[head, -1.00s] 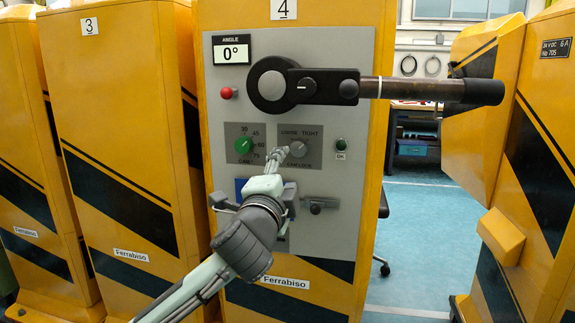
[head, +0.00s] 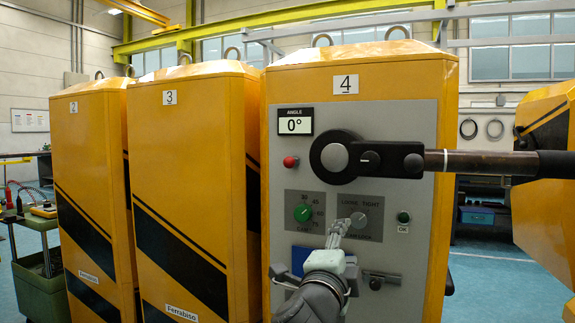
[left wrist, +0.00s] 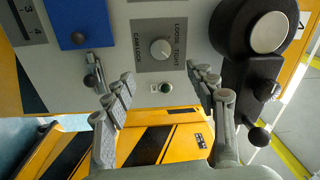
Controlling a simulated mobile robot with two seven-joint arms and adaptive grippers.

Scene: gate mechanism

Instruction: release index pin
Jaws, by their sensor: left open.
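On the grey panel (head: 420,130) of cabinet 4, a metal pin-like handle (head: 381,279) sticks out low on the right, probably the index pin. It also shows in the left wrist view (left wrist: 93,80), left of the fingers. The cam lock knob (head: 359,220), marked LOOSE and TIGHT, sits above it. My left gripper (head: 340,228) is open and empty in front of the panel, just beside the knob in the head view. In the left wrist view, the knob (left wrist: 160,49) shows between the spread fingers, with no clear contact. My right gripper is not in view.
A large crank arm (head: 480,163) reaches right from its round hub (head: 335,156). A green dial (head: 303,212), a red button (head: 291,161), a green button (head: 403,217) and a blue block (head: 300,257) share the panel. The angle display (head: 295,122) reads 0°. Cabinets stand on both sides.

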